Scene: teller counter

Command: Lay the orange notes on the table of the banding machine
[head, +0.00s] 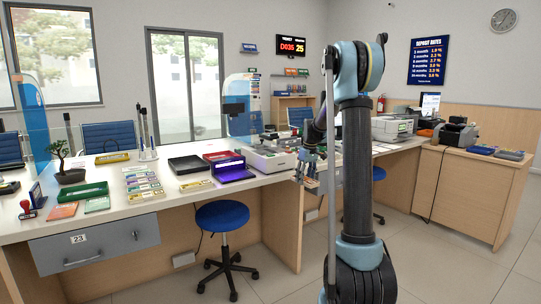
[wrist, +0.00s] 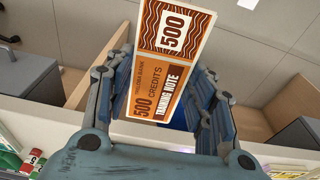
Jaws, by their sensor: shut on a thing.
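The orange notes (wrist: 165,70), marked 500 credits and training note, fill the middle of the wrist view. My gripper (wrist: 163,85) is shut on them, with a blue-grey finger on each side and the notes standing out past the fingertips. In the head view my gripper (head: 307,172) hangs at the front edge of the counter, by a low grey-white machine (head: 273,155). The notes are too small there to make out clearly. A grey machine (head: 391,128) and a dark machine (head: 455,134) stand farther right. I cannot tell for certain which is the banding machine.
The white counter (head: 185,201) carries a lit purple device (head: 231,168), a black tray (head: 189,165), a red tray (head: 220,156) and several note bundles (head: 141,183). A blue stool (head: 222,215) stands in front. The floor (head: 435,240) at right is clear.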

